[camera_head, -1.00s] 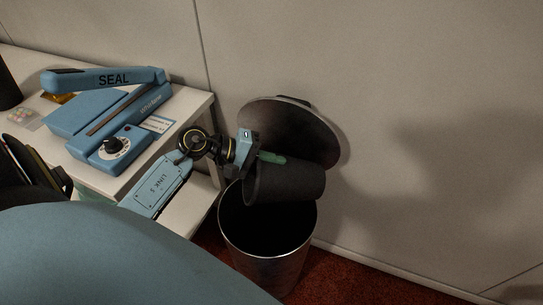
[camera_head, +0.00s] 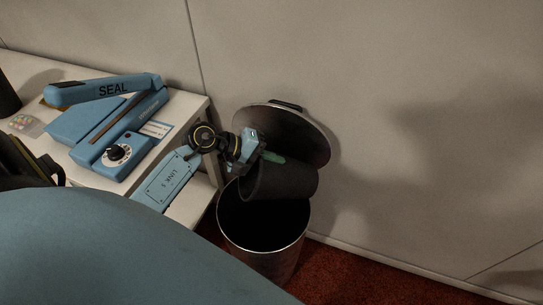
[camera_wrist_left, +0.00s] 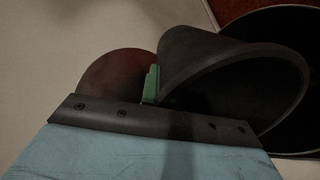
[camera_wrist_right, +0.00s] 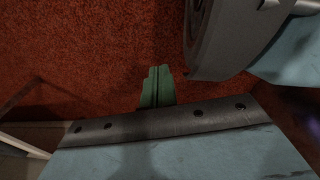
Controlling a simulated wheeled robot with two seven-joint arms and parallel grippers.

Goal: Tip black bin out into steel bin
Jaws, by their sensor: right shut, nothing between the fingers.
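The black bin (camera_head: 290,184) lies tipped on its side above the open mouth of the steel bin (camera_head: 262,262). My left gripper (camera_head: 272,157) is shut on the black bin's wall near its rim. In the left wrist view a green fingertip (camera_wrist_left: 151,84) is against the black bin (camera_wrist_left: 195,50), whose dark mouth faces right; no contents can be made out in it. The steel bin stands upright on the floor with a dark inside, its lid (camera_head: 315,143) raised at the back. My right gripper (camera_wrist_right: 157,88) is shut and empty in the right wrist view, over red carpet.
A white table (camera_head: 190,111) at the left holds a blue sealer (camera_head: 110,125) and small items. The pale wall (camera_head: 420,130) is close behind the steel bin. Red carpet (camera_head: 350,275) is clear to the right of the steel bin. A dark round part stands close to my right gripper.

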